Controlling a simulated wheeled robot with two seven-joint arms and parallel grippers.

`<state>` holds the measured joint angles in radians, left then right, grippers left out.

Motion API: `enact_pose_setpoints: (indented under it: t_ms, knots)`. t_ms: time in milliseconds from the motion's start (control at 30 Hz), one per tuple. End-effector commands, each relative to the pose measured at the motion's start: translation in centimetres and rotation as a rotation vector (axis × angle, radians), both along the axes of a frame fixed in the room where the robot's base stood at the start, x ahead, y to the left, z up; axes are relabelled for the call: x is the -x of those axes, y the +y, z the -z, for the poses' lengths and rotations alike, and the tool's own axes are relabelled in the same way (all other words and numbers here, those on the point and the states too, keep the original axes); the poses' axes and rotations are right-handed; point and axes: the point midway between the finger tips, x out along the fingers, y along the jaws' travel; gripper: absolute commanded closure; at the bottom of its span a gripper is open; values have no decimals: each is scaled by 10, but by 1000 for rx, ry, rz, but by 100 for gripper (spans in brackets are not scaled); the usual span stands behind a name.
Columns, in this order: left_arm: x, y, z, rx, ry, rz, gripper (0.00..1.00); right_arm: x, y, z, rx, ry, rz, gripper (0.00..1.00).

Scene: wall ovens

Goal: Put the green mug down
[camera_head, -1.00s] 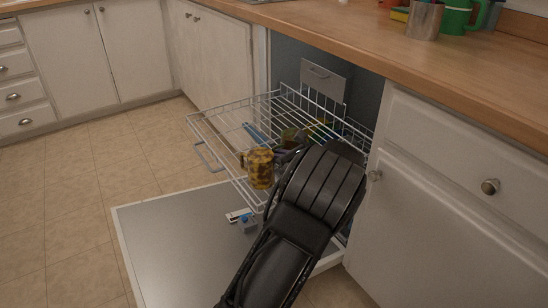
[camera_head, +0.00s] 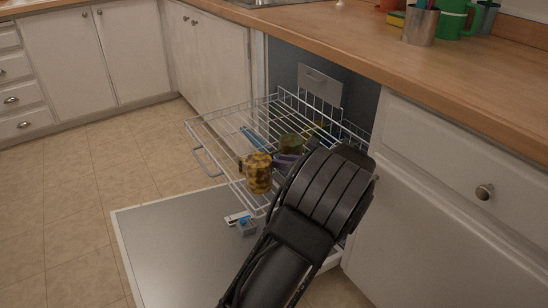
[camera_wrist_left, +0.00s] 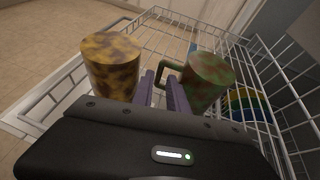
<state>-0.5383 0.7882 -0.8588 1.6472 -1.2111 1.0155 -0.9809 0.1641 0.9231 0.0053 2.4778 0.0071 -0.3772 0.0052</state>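A mottled green and brown mug (camera_head: 291,144) is at the pulled-out dishwasher rack (camera_head: 225,125). In the left wrist view the green mug (camera_wrist_left: 207,82) is upright, its handle pointing left. My left gripper (camera_head: 287,161) reaches in from the lower right in the head view. Its purple fingers (camera_wrist_left: 162,88) stand close on either side of the handle and look shut on it. Whether the mug's base touches the rack wires is hidden. My right gripper is not in view.
A mottled yellow mug (camera_head: 258,172) stands just left of my gripper, also in the wrist view (camera_wrist_left: 112,68). A blue and yellow item (camera_wrist_left: 243,104) is at the right. The open dishwasher door (camera_head: 180,245) lies below. The counter (camera_head: 400,65) holds another green mug (camera_head: 452,18).

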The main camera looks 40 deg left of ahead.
Motion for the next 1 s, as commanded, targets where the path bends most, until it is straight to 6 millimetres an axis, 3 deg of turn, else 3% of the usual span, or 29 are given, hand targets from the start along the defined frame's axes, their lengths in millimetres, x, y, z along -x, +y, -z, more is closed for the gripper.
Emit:
enact_pose_setpoints:
  t_ms: [200,400,1000]
  knots:
    - [4,-43,-22,0,0,3,81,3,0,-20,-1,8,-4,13]
    - [6,-64,-28,1,1,0,81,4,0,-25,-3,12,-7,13]
    - [7,-67,-28,0,0,0,81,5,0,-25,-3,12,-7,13]
